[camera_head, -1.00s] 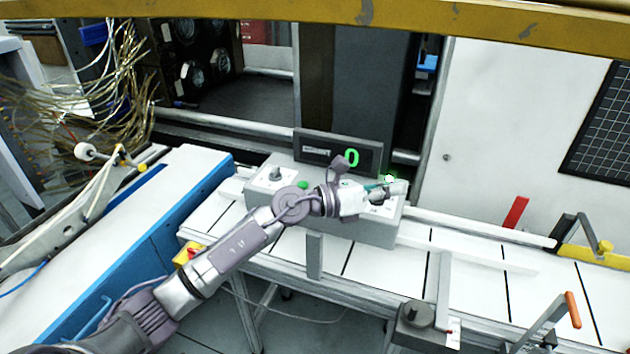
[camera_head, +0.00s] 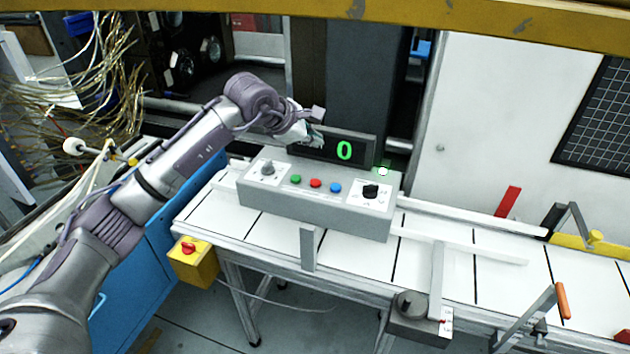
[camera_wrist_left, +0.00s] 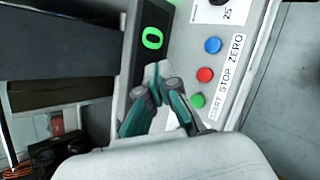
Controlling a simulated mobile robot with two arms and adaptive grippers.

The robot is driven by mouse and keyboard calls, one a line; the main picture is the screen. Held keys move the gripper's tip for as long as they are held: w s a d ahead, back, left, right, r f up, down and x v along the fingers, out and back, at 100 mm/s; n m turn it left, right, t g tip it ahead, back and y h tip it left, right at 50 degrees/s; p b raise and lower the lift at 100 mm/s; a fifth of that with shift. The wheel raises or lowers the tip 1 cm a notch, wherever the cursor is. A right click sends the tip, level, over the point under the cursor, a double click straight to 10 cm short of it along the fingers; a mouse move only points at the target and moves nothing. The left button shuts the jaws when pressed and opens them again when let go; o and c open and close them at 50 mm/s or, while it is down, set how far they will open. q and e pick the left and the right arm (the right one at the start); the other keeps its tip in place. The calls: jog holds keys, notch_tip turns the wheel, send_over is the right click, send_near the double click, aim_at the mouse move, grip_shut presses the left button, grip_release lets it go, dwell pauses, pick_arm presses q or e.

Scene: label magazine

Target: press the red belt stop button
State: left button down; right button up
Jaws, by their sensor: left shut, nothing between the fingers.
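The red stop button (camera_head: 316,183) sits on the sloped top of the grey control box (camera_head: 318,212), between a green button (camera_head: 296,179) and a blue button (camera_head: 335,188). In the left wrist view the red button (camera_wrist_left: 205,75) is beside the word STOP on a printed label. My left gripper (camera_head: 316,138) is above and behind the box, in front of the display's left part. It is shut and empty, with its fingertips (camera_wrist_left: 158,72) apart from the red button in the picture. My right gripper is not in view.
The display (camera_head: 345,151) behind the buttons shows a green 0. Black (camera_head: 370,191) and grey (camera_head: 268,169) knobs flank the buttons. A yellow box with a red mushroom button (camera_head: 188,248) hangs at the belt's near left corner. The belt (camera_head: 270,238) has free room in front.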

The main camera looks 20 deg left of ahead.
aim_at(314, 183)
pick_arm(q)
jog(key=shift+f, duration=0.1)
notch_tip(314, 183, down, 8)
jog(key=b, duration=0.4)
jog(key=shift+f+b, duration=0.3)
jog(key=shift+b, duration=0.05)
dwell(1.1)
jog(key=shift+f+b, duration=0.45)
jog(key=shift+b, duration=0.15)
jog(key=shift+f+b, duration=0.55)
jog(key=shift+b, duration=0.05)
dwell(0.5)
jog(key=shift+r, duration=0.15)
jog(key=shift+r+p, duration=0.4)
jog(key=shift+r, duration=0.4)
